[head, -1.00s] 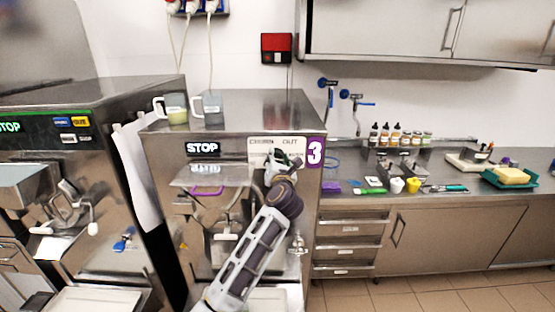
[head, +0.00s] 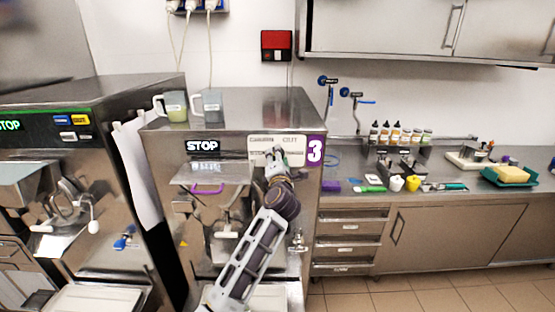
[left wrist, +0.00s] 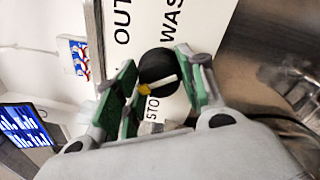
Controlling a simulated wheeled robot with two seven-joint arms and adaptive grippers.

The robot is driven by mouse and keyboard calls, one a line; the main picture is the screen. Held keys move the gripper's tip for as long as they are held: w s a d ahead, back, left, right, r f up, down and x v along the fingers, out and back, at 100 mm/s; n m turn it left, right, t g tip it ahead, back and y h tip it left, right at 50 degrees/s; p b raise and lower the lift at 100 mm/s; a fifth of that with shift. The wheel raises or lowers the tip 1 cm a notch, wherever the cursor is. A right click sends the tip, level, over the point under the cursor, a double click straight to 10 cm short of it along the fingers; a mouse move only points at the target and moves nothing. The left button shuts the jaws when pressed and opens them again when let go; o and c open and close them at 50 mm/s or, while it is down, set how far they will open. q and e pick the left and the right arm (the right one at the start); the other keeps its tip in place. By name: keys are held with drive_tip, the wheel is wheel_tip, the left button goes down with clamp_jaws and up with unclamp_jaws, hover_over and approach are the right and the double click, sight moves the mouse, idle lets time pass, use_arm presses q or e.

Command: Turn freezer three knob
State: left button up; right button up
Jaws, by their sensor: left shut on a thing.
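Freezer three (head: 230,107) is the steel machine with a purple "3" label and a lit STOP display. Its white control panel (head: 291,141) is at the upper right of its front. My left gripper (head: 273,156) is at this panel. In the left wrist view, the black round knob (left wrist: 154,66) with a white pointer line is between the green-padded fingers of the left gripper (left wrist: 160,90). The left gripper is shut on the knob. The panel text "OUT", "WAS" and "STO" shows around it, partly cut off. In the head view the gripper hides the knob. My right gripper is not in view.
Two mugs (head: 176,107) stand on top of freezer three. Another freezer (head: 85,100) is on the left. A counter (head: 450,190) with bottles, cups and a teal tray (head: 511,177) is on the right. The freezer's clear hopper cover (head: 213,172) juts out left of my arm.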

use_arm(q)
drive_tip(key=shift+r+m, duration=0.2)
drive_tip(key=shift+m, duration=0.5)
drive_tip(key=o, duration=1)
drive_tip(key=shift+w+f, duration=0.1)
drive_tip(key=shift+f, duration=0.05)
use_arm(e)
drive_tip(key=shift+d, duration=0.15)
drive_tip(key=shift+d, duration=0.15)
use_arm(q)
drive_tip(key=shift+s, duration=0.25)
drive_tip(key=shift+s+d+f, duration=0.1)
drive_tip(key=shift+s+f, duration=0.05)
drive_tip(key=shift+s, duration=1.75)
drive_tip(key=shift+s+d+f, duration=0.1)
drive_tip(key=shift+s+f, duration=0.05)
drive_tip(key=shift+s, duration=1.8)
drive_tip(key=shift+s+d+f, duration=0.1)
drive_tip(key=shift+s+f, duration=0.05)
drive_tip(key=shift+s, duration=1.75)
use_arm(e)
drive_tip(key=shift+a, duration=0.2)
